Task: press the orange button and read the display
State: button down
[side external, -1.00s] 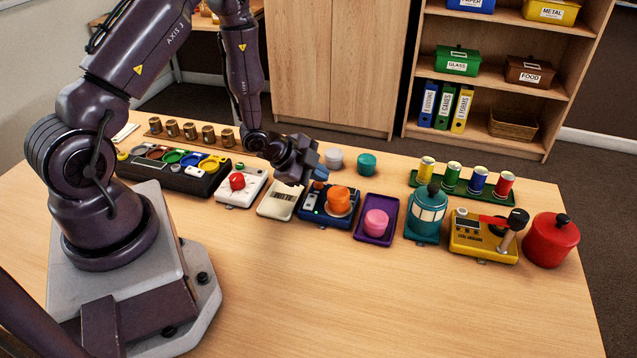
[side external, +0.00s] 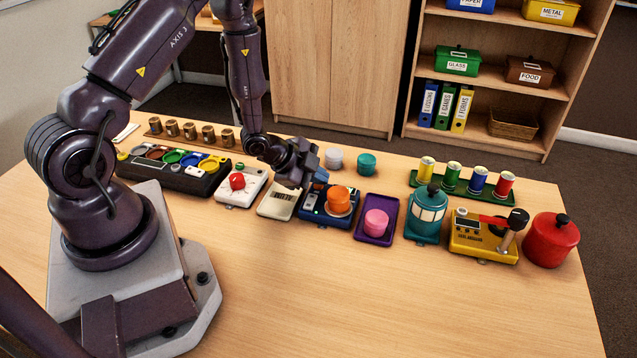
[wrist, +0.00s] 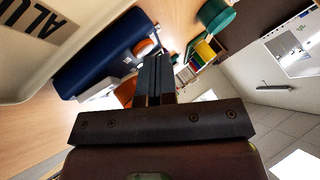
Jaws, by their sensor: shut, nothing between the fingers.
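The orange button (side external: 339,194) is a round, domed cap on the right part of a blue box (side external: 325,217) in the side external view. Small pale parts sit on the box's left part; I cannot tell whether one is the display, and no reading is legible. My gripper (side external: 319,177) is shut and empty, just left of and behind the button, over the rear of the box. I cannot tell whether it touches the box. In the wrist view the shut fingers (wrist: 154,72) point toward the blue box (wrist: 95,55), partly covering orange surfaces behind them.
A cream box (side external: 278,206) stands close on the left, and a purple tray with a pink cap (side external: 376,221) close on the right. A teal lantern (side external: 427,213), yellow device (side external: 482,241) and red pot (side external: 550,240) stand farther right. The front of the table is clear.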

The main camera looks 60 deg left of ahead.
aim_at(318, 187)
jog(key=shift+r, duration=0.85)
jog(key=shift+r, duration=0.1)
jog(key=shift+r, duration=2.45)
